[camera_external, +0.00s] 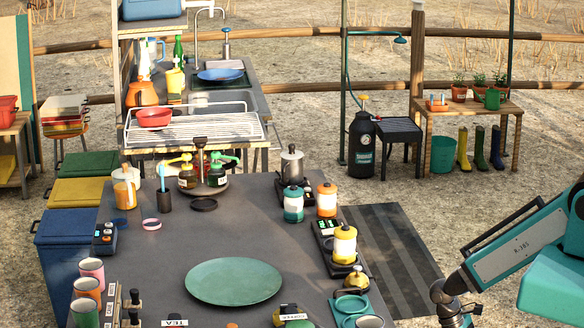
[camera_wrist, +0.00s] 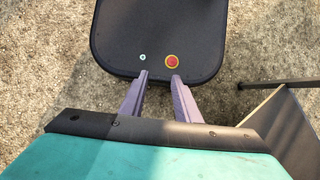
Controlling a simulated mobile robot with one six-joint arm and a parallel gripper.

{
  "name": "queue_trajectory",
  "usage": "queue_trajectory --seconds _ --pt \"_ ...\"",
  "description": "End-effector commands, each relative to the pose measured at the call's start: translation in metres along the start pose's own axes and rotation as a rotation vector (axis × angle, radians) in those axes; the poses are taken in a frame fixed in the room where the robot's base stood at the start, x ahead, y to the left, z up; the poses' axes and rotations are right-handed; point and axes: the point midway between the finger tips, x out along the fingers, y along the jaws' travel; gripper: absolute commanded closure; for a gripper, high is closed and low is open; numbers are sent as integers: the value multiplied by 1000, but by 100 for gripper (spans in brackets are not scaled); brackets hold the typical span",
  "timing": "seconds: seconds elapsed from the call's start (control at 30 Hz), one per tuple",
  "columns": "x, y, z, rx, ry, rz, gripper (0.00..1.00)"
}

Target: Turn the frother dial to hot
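A steel pitcher (camera_external: 291,166) stands on a small dark base (camera_external: 285,187) at the far right part of the grey table; this looks like the frother, but I cannot be sure. Its dial and the dial's setting are too small to make out. My gripper (camera_wrist: 158,76) shows in the wrist view with two purple fingers apart and nothing between them. It points down over a black rounded surface with a red button, above gravel. In the external view my arm comes in from the right, and its fingers cannot be made out; it is apart from the pitcher.
The table (camera_external: 165,262) carries a large green plate (camera_external: 234,282). A small control box (camera_external: 105,238) and cups stand left. A striped mat (camera_external: 385,250) lies right.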

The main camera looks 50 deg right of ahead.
Motion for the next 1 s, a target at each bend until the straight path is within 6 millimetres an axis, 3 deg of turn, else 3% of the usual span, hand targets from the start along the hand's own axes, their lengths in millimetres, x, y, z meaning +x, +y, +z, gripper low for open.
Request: queue_trajectory --seconds 0.17,0.37,0.67,1.0 --pt "-16 -4 -32 -34 50 -62 71" --pt "-55 -7 -88 -110 160 -172 71" --pt "-138 4 -170 -244 379 -309 71" --pt "-255 41 -243 -400 676 -387 71"
